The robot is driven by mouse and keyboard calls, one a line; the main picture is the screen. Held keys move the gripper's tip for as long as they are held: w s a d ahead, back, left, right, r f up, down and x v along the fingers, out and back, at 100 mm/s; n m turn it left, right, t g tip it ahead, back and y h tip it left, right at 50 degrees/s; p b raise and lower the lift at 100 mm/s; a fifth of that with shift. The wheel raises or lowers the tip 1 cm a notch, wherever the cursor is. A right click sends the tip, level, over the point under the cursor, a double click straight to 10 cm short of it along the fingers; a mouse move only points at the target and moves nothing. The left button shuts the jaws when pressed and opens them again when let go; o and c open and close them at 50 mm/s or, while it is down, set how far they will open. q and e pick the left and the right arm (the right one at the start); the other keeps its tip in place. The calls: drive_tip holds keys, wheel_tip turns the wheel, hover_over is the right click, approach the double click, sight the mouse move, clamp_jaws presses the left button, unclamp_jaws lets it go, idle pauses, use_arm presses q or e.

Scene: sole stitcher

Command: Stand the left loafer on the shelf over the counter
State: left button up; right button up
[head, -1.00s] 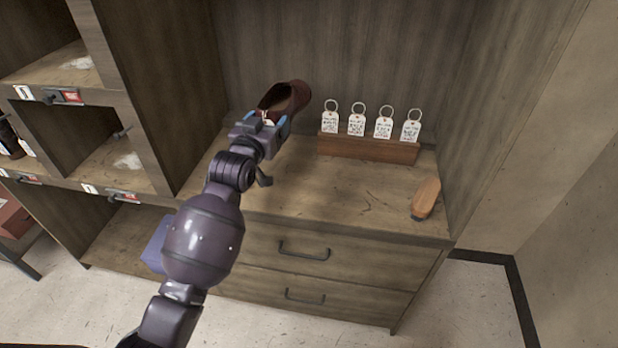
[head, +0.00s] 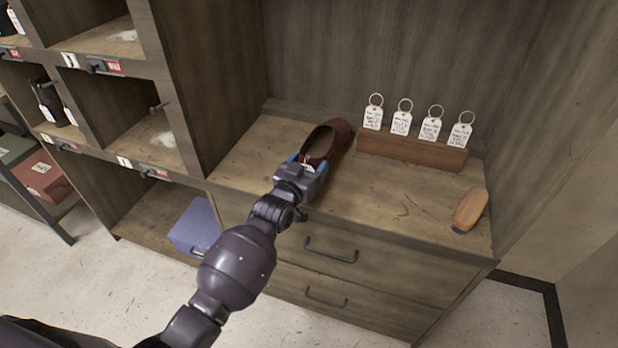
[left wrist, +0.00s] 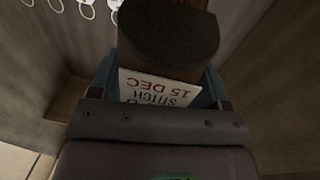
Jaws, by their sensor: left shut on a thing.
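The brown loafer (head: 333,138) is in my left gripper (head: 304,167), over the left part of the wooden counter (head: 385,203). The gripper is shut on the near end of the shoe, and the toe points away toward the back panel. I cannot tell whether the sole touches the counter. In the left wrist view the loafer's dark end (left wrist: 168,38) fills the space between the fingers, with a white tag reading "STITCH" and "15 DEC" (left wrist: 155,92) below it. The shelf over the counter is not clearly in view. My right gripper is not in view.
A wooden block with several white ring tags (head: 410,152) stands at the counter's back. A wooden-backed brush (head: 470,209) lies at the right. Cubbies (head: 120,100) with red labels stand left, with a blue box (head: 195,228) low down. The counter's middle is clear.

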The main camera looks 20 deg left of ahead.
use_arm(q)
wheel_tip(320, 180, down, 4)
drive_tip(key=shift+f+b, duration=0.1)
drive_tip(key=shift+b, duration=0.45)
drive_tip(key=o, duration=1.2)
